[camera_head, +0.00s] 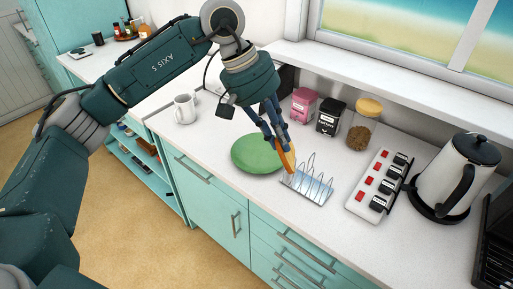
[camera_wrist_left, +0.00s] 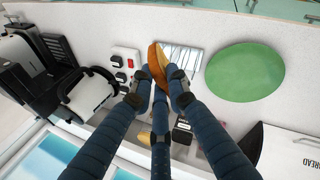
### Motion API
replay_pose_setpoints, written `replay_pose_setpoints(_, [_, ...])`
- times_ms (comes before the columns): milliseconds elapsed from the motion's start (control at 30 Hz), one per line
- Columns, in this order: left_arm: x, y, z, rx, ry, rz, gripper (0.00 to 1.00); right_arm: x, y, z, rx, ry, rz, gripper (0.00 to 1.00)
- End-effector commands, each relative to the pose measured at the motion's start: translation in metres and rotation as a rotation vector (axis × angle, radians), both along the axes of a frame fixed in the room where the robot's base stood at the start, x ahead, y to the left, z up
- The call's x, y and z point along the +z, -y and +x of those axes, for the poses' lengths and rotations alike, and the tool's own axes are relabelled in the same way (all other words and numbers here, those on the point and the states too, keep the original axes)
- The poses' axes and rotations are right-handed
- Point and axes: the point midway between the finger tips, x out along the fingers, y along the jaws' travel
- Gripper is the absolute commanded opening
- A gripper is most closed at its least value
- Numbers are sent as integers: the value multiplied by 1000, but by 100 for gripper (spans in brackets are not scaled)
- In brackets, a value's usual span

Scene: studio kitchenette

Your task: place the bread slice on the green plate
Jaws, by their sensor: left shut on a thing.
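The bread slice (camera_head: 284,160) is held edge-on between the fingers of my left gripper (camera_head: 281,148), which is shut on it. In the left wrist view the slice (camera_wrist_left: 157,66) shows brown crust between my left fingertips (camera_wrist_left: 160,83). A wire toast rack (camera_head: 308,186) stands on the counter just right of the slice; it also shows in the left wrist view (camera_wrist_left: 183,58). I cannot tell whether the slice is clear of the rack. The green plate (camera_head: 254,154) lies flat and empty, left of the slice; it also shows in the left wrist view (camera_wrist_left: 245,72). My right gripper is not in view.
A white mug (camera_head: 185,109) stands left of the plate. Behind are a pink canister (camera_head: 303,105), a black canister (camera_head: 330,117) and a jar (camera_head: 363,127). A power strip (camera_head: 377,185) and a kettle (camera_head: 456,175) stand to the right.

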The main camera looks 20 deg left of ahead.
Motion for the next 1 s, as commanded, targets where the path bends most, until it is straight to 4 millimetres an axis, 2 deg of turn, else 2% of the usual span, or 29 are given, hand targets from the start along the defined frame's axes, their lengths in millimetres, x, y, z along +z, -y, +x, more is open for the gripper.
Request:
replay_pose_setpoints(33, [-4,-1,22,66,3,-68,0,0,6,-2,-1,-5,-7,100])
replay_pose_setpoints(100, [-9,-11,52,165,33,-153,0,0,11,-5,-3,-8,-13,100])
replay_pose_setpoints(200, [-22,-34,87,296,85,-247,0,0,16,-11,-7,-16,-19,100])
replay_pose_setpoints(300, [-38,-59,110,400,134,-311,0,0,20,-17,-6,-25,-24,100])
replay_pose_setpoints(400, [-52,-80,124,473,173,-354,0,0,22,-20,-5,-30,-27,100])
replay_pose_setpoints(600, [-68,-102,135,541,214,-390,0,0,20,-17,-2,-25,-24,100])
replay_pose_setpoints(767, [-78,-104,137,547,220,-394,0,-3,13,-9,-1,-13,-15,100])
replay_pose_setpoints(1000, [-112,-103,136,547,216,-394,0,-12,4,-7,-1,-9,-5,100])
